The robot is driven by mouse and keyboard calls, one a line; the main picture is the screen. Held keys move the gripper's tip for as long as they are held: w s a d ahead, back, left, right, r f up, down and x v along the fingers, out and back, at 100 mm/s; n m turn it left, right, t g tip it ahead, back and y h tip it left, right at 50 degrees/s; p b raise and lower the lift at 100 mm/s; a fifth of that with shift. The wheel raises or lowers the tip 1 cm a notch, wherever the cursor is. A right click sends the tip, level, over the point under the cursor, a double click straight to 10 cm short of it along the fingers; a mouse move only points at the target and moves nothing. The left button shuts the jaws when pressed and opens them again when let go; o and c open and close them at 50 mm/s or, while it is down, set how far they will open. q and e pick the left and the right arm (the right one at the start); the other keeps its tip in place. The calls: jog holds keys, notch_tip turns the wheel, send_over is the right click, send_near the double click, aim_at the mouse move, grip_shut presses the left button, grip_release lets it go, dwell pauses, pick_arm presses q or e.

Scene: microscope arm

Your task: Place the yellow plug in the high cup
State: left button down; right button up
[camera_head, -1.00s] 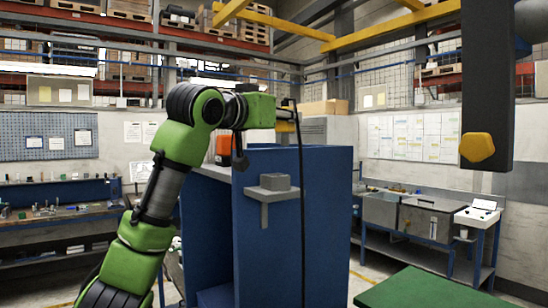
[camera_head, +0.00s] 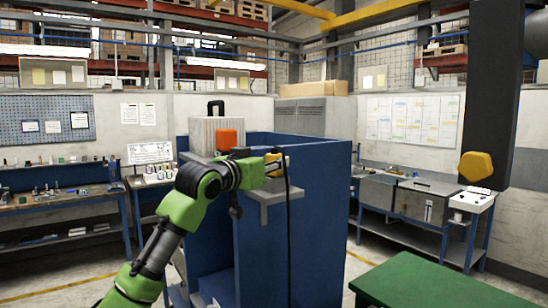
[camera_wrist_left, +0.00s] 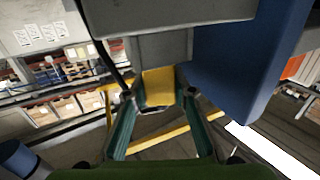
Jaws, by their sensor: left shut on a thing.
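My left gripper (camera_head: 268,166) is shut on the yellow plug (camera_head: 277,161), in front of the blue cabinet's upper part. In the left wrist view the yellow plug (camera_wrist_left: 158,87) sits between the two fingers. A black cable (camera_head: 288,225) hangs down past the plug. The grey high cup's bracket (camera_head: 275,198) is fixed to the cabinet front just below the gripper. The cup itself is largely hidden by the gripper, so I cannot tell whether the plug touches it. Grey surfaces (camera_wrist_left: 158,50) lie just beyond the plug in the wrist view. The right gripper is not in view.
The blue cabinet (camera_head: 320,220) stands right behind the plug, with a grey ribbed box (camera_head: 205,135) and an orange part (camera_head: 227,140) at its top. A green table (camera_head: 430,283) is at lower right. A dark post (camera_head: 490,100) bears a yellow knob (camera_head: 475,166).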

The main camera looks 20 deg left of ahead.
pick_arm(q)
jog(key=shift+d, duration=0.15)
jog(key=c, duration=1.7)
grip_release()
jog(key=shift+f, duration=0.15)
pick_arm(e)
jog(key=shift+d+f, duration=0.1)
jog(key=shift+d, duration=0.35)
pick_arm(q)
jog(key=shift+s, duration=0.2)
jog(key=b+v, duration=0.7)
jog(key=v, duration=0.5)
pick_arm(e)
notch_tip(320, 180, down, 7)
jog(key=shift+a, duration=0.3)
pick_arm(q)
jog(key=shift+w, duration=0.15)
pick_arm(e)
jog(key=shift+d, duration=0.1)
